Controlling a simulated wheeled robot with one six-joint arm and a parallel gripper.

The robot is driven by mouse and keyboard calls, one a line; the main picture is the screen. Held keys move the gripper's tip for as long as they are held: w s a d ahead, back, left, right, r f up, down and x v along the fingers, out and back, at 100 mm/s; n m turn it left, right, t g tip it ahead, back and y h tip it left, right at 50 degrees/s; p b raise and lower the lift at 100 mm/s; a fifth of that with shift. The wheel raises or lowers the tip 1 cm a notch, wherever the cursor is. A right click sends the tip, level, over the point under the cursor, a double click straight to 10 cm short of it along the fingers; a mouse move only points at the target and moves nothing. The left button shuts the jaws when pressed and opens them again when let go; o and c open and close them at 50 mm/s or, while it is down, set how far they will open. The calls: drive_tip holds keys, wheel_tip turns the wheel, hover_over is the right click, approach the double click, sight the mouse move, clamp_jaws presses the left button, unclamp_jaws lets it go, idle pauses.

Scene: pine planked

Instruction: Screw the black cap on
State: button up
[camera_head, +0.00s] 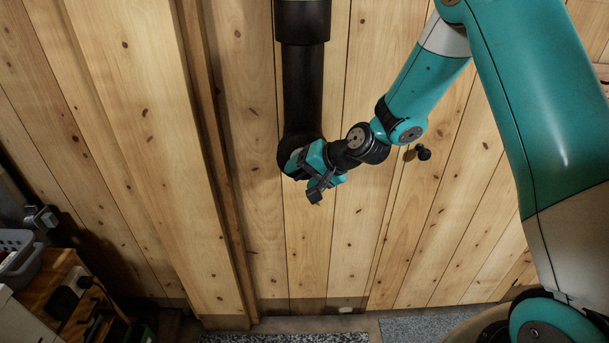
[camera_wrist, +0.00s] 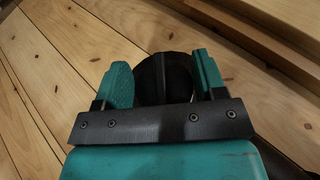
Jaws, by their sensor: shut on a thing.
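The black cap (camera_wrist: 165,76) shows in the wrist view as a dark round thing between the two teal fingers. My gripper (camera_wrist: 162,66) is shut on it, one finger at each side. In the head view my gripper (camera_head: 302,160) is at the lower end of a thick black pipe (camera_head: 302,90) that runs down the plank wall. A dark rounded edge (camera_head: 284,152) shows beside the fingers there. The gripper hides most of the joint. I cannot tell whether the cap sits on the pipe's thread, or how far.
A raised wooden batten (camera_head: 215,150) runs left of the pipe. A wooden cabinet (camera_head: 75,300) and a grey basket (camera_head: 18,255) stand at the lower left. The planks below the gripper are clear.

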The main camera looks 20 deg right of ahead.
drive_tip(key=shift+w+d, duration=0.25)
drive_tip(key=shift+w, duration=0.45)
drive_tip(key=o, duration=1)
drive_tip(key=b+v, duration=0.3)
drive_tip(key=v, duration=1.4)
drive_tip(key=shift+s+d+r+b, duration=0.1)
drive_tip(key=shift+s+b, duration=0.1)
drive_tip(key=shift+b, duration=0.1)
